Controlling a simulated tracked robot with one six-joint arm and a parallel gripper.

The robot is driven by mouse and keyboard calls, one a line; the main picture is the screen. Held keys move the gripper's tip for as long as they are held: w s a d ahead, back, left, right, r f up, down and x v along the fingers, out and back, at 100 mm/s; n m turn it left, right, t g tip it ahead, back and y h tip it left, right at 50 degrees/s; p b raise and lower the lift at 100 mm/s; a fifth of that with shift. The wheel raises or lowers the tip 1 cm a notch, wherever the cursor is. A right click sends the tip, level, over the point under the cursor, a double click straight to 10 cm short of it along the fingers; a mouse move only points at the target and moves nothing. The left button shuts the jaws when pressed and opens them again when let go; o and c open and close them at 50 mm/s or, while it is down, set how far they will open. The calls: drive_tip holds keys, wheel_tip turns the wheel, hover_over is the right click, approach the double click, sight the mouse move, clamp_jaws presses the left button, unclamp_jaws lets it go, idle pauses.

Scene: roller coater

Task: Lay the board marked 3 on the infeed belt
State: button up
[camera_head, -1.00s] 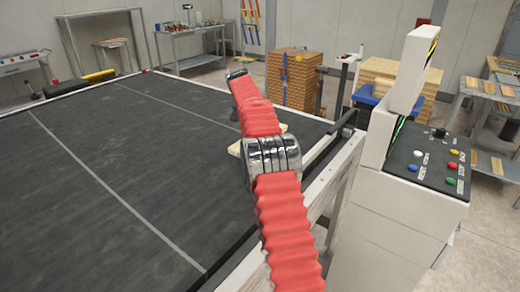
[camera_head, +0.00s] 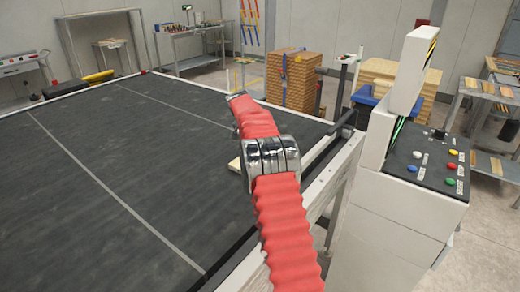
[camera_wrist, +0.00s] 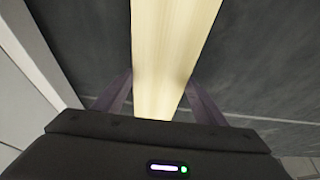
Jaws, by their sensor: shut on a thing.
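A pale wooden board (camera_wrist: 170,55) runs lengthwise through the middle of the wrist view. My gripper (camera_wrist: 160,92) is shut on it, one finger at each side. In the head view only a small pale edge of the board (camera_head: 234,163) shows beside my red-sleeved arm, which hides the rest and the gripper. No number is visible on the board. The dark belt (camera_head: 120,165) lies under the board. I cannot tell whether the board touches it.
A white control cabinet (camera_head: 385,215) with coloured buttons stands right of the belt. A pale rail (camera_head: 320,190) edges the belt on that side. Stacks of boards (camera_head: 292,80) stand behind. The belt's left and middle are clear.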

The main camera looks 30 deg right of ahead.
drive_tip(key=o, duration=1.3)
drive_tip(key=v, duration=1.2)
drive_tip(key=shift+r, duration=0.1)
drive_tip(key=shift+s, duration=0.1)
